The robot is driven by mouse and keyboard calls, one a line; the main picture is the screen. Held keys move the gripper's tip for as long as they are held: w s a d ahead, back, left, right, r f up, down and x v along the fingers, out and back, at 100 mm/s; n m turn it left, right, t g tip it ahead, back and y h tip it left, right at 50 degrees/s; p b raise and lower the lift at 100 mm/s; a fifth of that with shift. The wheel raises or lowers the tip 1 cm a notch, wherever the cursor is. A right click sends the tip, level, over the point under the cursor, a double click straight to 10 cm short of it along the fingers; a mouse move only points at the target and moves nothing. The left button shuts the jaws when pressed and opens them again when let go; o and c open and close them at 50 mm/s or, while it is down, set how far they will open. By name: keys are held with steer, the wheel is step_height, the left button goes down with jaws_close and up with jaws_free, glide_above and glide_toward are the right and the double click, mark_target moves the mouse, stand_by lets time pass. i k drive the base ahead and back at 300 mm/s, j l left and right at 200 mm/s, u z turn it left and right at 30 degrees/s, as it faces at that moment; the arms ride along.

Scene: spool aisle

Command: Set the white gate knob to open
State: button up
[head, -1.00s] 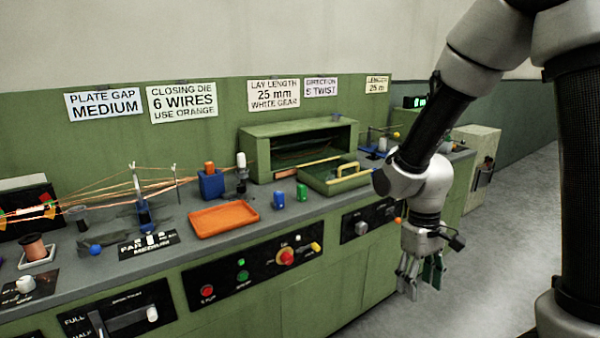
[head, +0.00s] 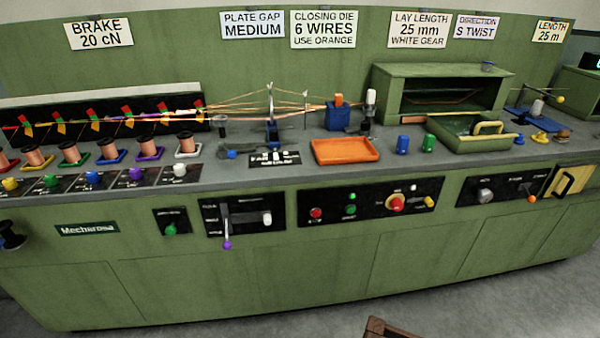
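A white knob (head: 179,169) sits at the right end of a row of coloured knobs on small black panels along the bench's front edge, in front of a copper spool on a white tray (head: 187,146). It fits the white gate knob; its pointer and panel marks are too small to read. Another white knob (head: 267,217) is on a black panel on the front face, beside a purple-tipped lever (head: 227,244). My gripper is not in view.
The bench holds an orange tray (head: 345,151), blue and green cylinders, and a green open box (head: 440,90). A purple knob (head: 135,174) is left of the white one. Grey floor lies in front, with a brown object (head: 388,328) at the bottom edge.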

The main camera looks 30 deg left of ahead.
mark_target(265, 216)
steer(key=u, duration=1.65)
